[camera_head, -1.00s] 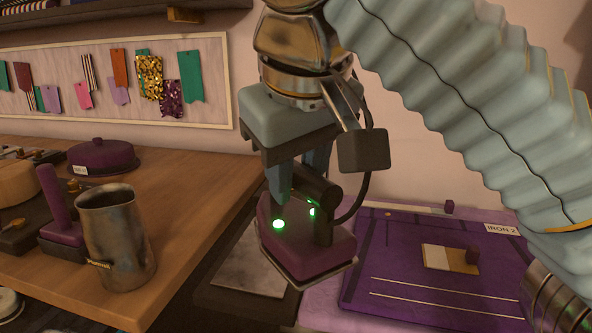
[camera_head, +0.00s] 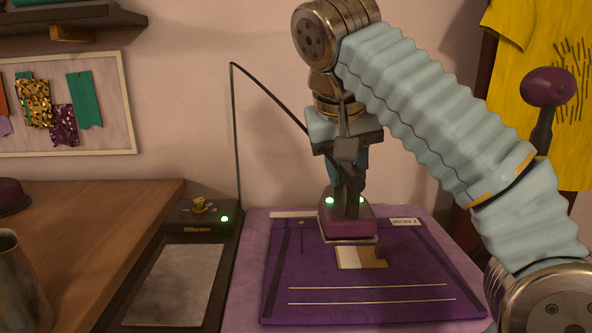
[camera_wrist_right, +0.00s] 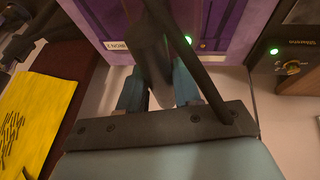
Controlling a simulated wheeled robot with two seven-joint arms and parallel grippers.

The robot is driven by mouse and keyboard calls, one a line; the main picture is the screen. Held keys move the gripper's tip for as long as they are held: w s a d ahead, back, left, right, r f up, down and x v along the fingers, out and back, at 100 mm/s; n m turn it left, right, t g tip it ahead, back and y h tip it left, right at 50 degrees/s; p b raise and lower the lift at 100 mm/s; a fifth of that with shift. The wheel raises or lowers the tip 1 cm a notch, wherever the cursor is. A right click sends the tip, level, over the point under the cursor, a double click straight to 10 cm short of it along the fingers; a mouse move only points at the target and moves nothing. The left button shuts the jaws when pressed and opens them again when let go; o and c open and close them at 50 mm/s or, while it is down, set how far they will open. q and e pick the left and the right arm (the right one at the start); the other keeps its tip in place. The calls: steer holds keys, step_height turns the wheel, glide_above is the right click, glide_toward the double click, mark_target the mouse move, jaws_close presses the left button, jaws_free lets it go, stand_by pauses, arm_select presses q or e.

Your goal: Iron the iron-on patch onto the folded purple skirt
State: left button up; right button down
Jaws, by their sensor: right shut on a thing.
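The folded purple skirt (camera_head: 350,309) lies flat on the purple-covered board, with two pale lines across its lower part. The patch (camera_head: 349,258), white and tan, lies on the skirt near its upper middle, with its top edge close under the iron in the picture. My right gripper (camera_head: 347,180) is shut on the handle of the purple iron (camera_head: 347,227), which shows two green lights. The iron is over the upper skirt; I cannot tell whether it touches. My left gripper is not in view.
The iron's station (camera_head: 200,215) with a dial and green light stands left of the skirt, behind a grey plate (camera_head: 180,284). A cord runs from a thin pole to the iron. A wooden table (camera_head: 90,230) with a metal mug (camera_head: 18,285) is at left. A purple-knobbed lever (camera_head: 547,88) stands at right.

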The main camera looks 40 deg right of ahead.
mark_target(350, 213)
steer(key=shift+s+d+m, duration=0.25)
steer(key=shift+d+m, duration=0.05)
steer(key=shift+d, duration=0.3)
step_height(350, 213, down, 6)
steer(key=b, duration=0.5)
steer(key=shift+f+b, duration=0.4)
steer(key=shift+f, duration=0.2)
steer(key=shift+f, duration=0.4)
stand_by(0.6)
stand_by(0.9)
steer(key=shift+r+p, duration=0.85)
steer(key=shift+r, duration=0.2)
